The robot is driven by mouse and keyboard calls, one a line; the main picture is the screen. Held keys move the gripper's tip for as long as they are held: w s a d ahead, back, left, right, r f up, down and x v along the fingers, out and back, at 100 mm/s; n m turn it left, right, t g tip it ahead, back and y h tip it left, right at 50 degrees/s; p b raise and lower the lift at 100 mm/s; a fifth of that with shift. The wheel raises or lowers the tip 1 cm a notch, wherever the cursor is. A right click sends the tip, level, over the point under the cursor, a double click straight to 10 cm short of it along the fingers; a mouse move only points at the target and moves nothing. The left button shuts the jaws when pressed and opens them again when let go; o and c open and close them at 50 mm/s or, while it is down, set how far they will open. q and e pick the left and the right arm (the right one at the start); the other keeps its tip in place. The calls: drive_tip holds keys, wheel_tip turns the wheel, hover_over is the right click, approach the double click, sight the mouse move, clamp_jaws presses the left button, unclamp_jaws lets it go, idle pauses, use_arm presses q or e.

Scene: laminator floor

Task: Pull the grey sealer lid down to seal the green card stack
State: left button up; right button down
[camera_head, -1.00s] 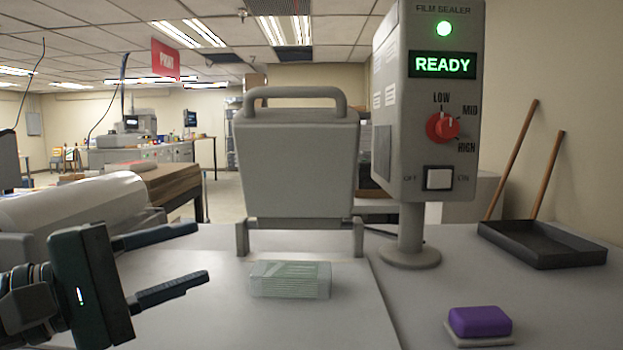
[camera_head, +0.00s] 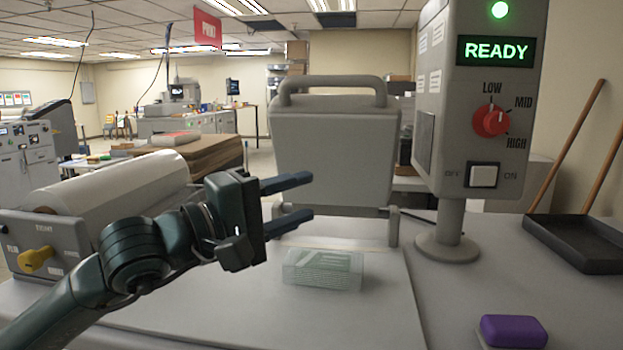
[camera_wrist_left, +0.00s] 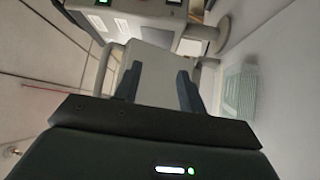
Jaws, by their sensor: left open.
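The grey sealer lid (camera_head: 335,150) stands upright on its hinge posts, with a bar handle (camera_head: 332,83) along its top edge. The pale green card stack (camera_head: 323,269) lies on the sealer's bed (camera_head: 250,310) in front of the lid. My left gripper (camera_head: 308,198) is open and empty, with its fingers pointing right near the lid's lower left part, below the handle and above the card stack. In the left wrist view the lid (camera_wrist_left: 155,75) shows between and beyond the open fingers, and the card stack (camera_wrist_left: 240,90) is at the right. My right gripper is not in view.
The film sealer control post (camera_head: 487,110) reads READY with a green light, right of the lid. A purple block (camera_head: 513,331) sits at the front right, and a black tray (camera_head: 580,240) behind it. A large white film roll (camera_head: 115,195) lies at the left.

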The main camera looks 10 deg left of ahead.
use_arm(q)
drive_tip(key=shift+p+x, duration=0.35)
drive_tip(key=shift+x, duration=1.2)
clamp_jaws()
idle(0.3)
